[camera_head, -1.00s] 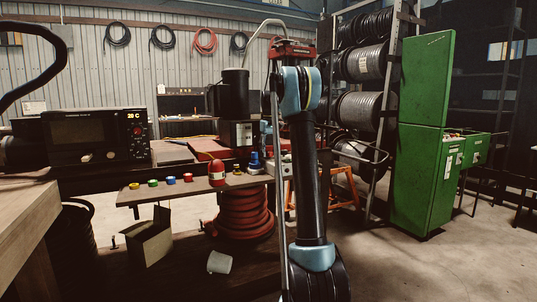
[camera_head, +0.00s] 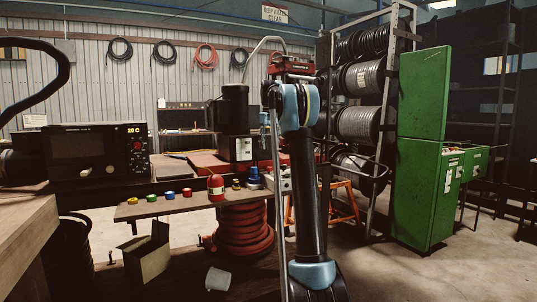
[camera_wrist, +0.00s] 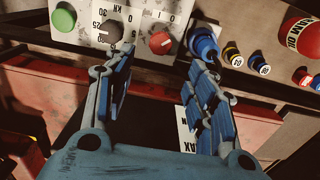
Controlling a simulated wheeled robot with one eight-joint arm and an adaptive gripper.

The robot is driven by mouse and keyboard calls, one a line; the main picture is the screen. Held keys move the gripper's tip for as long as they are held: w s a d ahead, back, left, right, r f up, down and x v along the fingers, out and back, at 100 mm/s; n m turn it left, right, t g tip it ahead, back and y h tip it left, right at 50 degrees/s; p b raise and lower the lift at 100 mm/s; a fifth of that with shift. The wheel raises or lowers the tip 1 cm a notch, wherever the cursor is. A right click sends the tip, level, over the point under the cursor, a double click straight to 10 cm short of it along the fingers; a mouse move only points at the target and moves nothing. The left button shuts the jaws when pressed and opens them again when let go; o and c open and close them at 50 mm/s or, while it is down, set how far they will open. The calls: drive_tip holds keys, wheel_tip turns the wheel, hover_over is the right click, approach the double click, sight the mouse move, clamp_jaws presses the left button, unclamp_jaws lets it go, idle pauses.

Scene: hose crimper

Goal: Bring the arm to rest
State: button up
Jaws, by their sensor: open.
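My arm stands in the middle of the head view, its dark link rising to a blue elbow joint. My gripper (camera_wrist: 160,85) shows in the wrist view with its two blue fingers spread apart and nothing between them. Beyond the fingers is a worn control panel (camera_wrist: 138,30) with a green button (camera_wrist: 64,19), a dark knob (camera_wrist: 108,33) and a red knob (camera_wrist: 161,42). A blue cylindrical object (camera_wrist: 203,42) is just past the right finger. I cannot tell whether it touches. In the head view the fingers are hidden behind my arm.
A shelf (camera_head: 150,209) holds several coloured caps and a red bottle (camera_head: 216,187). A red coiled hose (camera_head: 243,232) sits below. A bench (camera_head: 28,222) stands at the left. A green cabinet (camera_head: 421,145) and hose reels (camera_head: 358,124) stand right. Open floor lies at front right.

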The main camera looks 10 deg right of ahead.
drive_tip(key=shift+r, duration=0.3)
drive_tip(key=shift+s, duration=0.1)
drive_tip(key=s+f+m+t, duration=0.1)
drive_tip(key=s+f, duration=0.3)
drive_tip(key=s, duration=1.1)
drive_tip(key=s+f+m, duration=0.1)
drive_tip(key=s+f, duration=0.2)
drive_tip(key=s, duration=1.2)
drive_tip(key=s+f+m+t, duration=0.1)
drive_tip(key=s+f, duration=2.5)
drive_tip(key=f, duration=0.1)
drive_tip(key=shift+s+a+m, duration=0.2)
drive_tip(key=shift+s+m, duration=0.1)
drive_tip(key=shift+s, duration=0.1)
